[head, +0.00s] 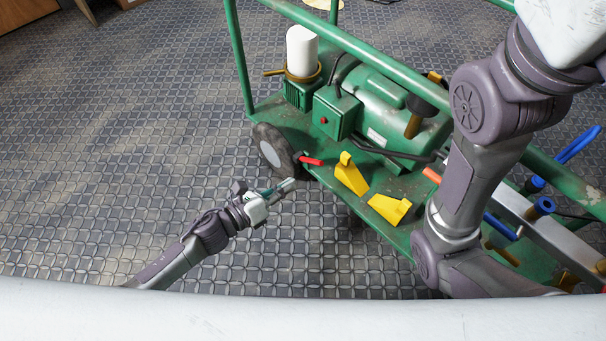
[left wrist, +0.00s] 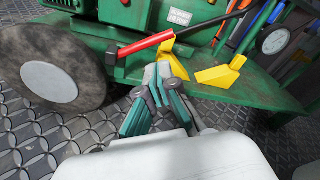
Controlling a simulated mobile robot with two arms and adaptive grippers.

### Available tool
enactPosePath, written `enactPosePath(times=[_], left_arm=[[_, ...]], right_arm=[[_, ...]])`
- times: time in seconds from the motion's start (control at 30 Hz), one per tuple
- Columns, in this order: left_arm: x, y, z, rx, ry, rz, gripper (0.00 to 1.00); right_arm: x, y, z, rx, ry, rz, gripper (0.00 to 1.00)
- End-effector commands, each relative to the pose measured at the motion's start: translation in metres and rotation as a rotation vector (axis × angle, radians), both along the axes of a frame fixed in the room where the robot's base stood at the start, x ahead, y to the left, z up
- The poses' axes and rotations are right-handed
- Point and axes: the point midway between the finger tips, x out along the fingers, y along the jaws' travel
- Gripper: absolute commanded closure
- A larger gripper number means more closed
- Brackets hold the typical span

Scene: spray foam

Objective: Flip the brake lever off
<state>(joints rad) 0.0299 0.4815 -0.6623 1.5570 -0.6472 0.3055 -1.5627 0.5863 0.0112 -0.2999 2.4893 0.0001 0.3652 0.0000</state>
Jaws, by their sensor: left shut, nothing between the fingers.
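The brake lever, with a red handle (head: 312,161), sticks out at the near left corner of the green cart (head: 268,112), beside the wheel (head: 273,149). In the left wrist view the red lever (left wrist: 146,43) slants up to the right from a dark pivot, just beyond my fingertips. My left gripper (head: 287,186) is shut and empty, a little below and left of the lever in the head view; it also shows in the left wrist view (left wrist: 158,72). I cannot tell whether its tips touch the lever. My right arm crosses the cart's right side; its gripper is out of view.
Two yellow wedges (head: 351,174) (head: 391,208) sit on the cart's near edge, right of the lever. A green machine (head: 380,110) and blue-handled tools (head: 577,145) are on the cart. The patterned floor (head: 110,120) left of the cart is clear.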

Motion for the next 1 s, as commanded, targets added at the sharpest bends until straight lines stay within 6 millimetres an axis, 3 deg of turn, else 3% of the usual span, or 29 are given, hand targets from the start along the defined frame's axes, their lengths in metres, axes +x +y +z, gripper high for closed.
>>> enactPosePath(times=[0.1, 0.3, 1.0], left_arm=[[-0.014, 0.016, 0.001, 0.001, 0.002, 0.000, 1.00], [-0.024, 0.027, 0.004, 0.001, 0.001, -0.001, 1.00], [-0.025, 0.028, 0.004, 0.001, 0.001, -0.001, 1.00]], right_arm=[[0.000, 0.000, 0.000, 0.000, 0.000, 0.000, 0.50], [0.000, 0.000, 0.000, 0.001, 0.001, 0.000, 0.50], [0.000, 0.000, 0.000, 0.001, 0.000, 0.000, 0.50]])
